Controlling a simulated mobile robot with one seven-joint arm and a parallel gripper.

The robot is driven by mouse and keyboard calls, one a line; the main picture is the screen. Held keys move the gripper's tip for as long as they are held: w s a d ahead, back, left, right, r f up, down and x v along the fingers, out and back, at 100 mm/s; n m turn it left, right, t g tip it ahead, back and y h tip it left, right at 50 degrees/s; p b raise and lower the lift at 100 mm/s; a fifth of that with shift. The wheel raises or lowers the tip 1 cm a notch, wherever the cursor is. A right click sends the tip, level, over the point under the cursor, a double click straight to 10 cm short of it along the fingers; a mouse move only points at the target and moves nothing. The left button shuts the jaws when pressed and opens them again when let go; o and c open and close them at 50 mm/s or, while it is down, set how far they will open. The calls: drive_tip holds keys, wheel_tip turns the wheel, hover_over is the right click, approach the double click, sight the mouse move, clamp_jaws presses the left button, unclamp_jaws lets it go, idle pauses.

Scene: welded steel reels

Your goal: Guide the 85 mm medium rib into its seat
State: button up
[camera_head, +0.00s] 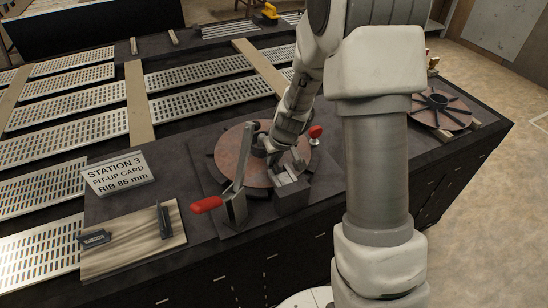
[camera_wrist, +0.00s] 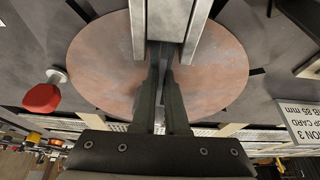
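My gripper (camera_wrist: 161,72) is over the copper-brown reel disc (camera_wrist: 105,65), its dark fingers close together. A thin dark plate, apparently the rib (camera_wrist: 160,52), shows between the fingertips, mostly hidden by them. It points into the gap between two light steel guide bars (camera_wrist: 138,25). In the head view the disc (camera_head: 229,153) lies flat on a dark plate, with dark slots or ribs around its rim. The grey guide block (camera_head: 291,195) stands at its near right edge. My arm hides the fingertips there, and I cannot tell how deep the rib sits.
Toggle clamps with a red handle at the near left (camera_head: 207,205) and a red knob (camera_head: 315,131) at the right flank the disc. A wooden board (camera_head: 130,255) holds two dark ribs, one upright (camera_head: 164,220). The station card (camera_head: 118,174) stands behind it. Another reel (camera_head: 441,108) is at right.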

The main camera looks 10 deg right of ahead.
drive_tip(key=shift+o, duration=0.9)
drive_tip(key=shift+r, duration=0.1)
drive_tip(key=shift+p+v, duration=0.65)
drive_tip(key=shift+v, duration=0.9)
drive_tip(key=shift+s, duration=0.1)
drive_tip(key=o, duration=0.6)
drive_tip(key=shift+c, duration=0.2)
drive_tip(key=o, duration=0.6)
